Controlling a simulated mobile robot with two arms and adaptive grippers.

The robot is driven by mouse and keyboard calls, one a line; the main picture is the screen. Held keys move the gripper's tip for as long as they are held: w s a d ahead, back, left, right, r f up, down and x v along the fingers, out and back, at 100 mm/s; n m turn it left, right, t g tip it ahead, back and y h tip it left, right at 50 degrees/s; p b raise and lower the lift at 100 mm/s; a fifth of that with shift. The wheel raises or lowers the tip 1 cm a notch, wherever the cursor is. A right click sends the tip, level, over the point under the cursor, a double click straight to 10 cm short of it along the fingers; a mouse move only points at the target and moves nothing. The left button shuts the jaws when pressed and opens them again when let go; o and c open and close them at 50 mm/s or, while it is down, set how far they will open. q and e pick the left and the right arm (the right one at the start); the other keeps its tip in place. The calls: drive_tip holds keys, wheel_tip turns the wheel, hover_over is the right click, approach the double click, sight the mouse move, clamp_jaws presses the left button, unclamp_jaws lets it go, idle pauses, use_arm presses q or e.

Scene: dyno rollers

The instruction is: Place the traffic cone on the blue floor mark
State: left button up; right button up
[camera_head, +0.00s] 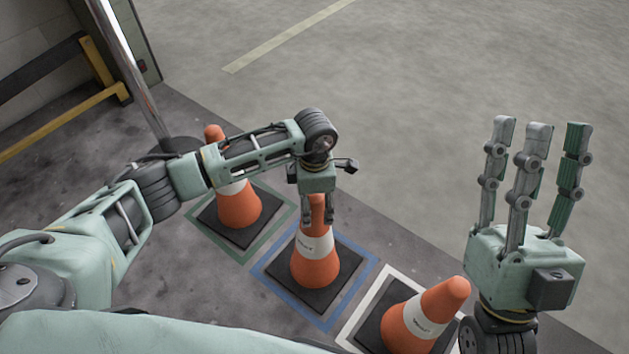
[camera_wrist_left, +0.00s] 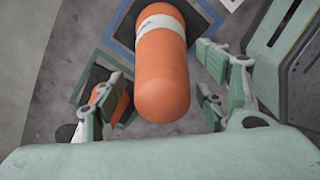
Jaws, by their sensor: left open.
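An orange traffic cone (camera_head: 317,270) with a white band and black square base stands upright inside the blue floor mark (camera_head: 264,277). My left gripper (camera_head: 318,212) hangs over the cone's top with its fingers pointing down. In the left wrist view the cone (camera_wrist_left: 163,80) is between the spread fingers (camera_wrist_left: 160,85), with gaps on both sides. The left gripper is open. Part of the blue mark (camera_wrist_left: 119,42) shows beyond the cone there. My right gripper (camera_head: 530,132) is raised at the right, fingers upright, apart and empty.
A second cone (camera_head: 238,207) stands in the green mark (camera_head: 275,238), partly behind my left arm. A third cone (camera_head: 421,320) stands in the white mark (camera_head: 357,308) at the front. A metal pole (camera_head: 130,72) and yellow rail (camera_head: 65,122) are at the left. The floor behind is clear.

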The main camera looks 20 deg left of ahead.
use_arm(q)
wheel_tip(320, 180, up, 5)
drive_tip(key=shift+f+p, duration=0.15)
drive_tip(key=shift+p, duration=0.45)
wheel_tip(320, 180, up, 5)
drive_tip(key=shift+p, duration=0.65)
drive_tip(key=shift+r, duration=0.2)
use_arm(e)
drive_tip(key=w+f+g+h, duration=0.3)
drive_tip(key=w+f+g, duration=0.4)
drive_tip(key=f, duration=0.4)
drive_tip(key=shift+w+a+g, duration=0.3)
drive_tip(key=shift+w, duration=0.2)
use_arm(q)
drive_tip(key=shift+s, duration=0.1)
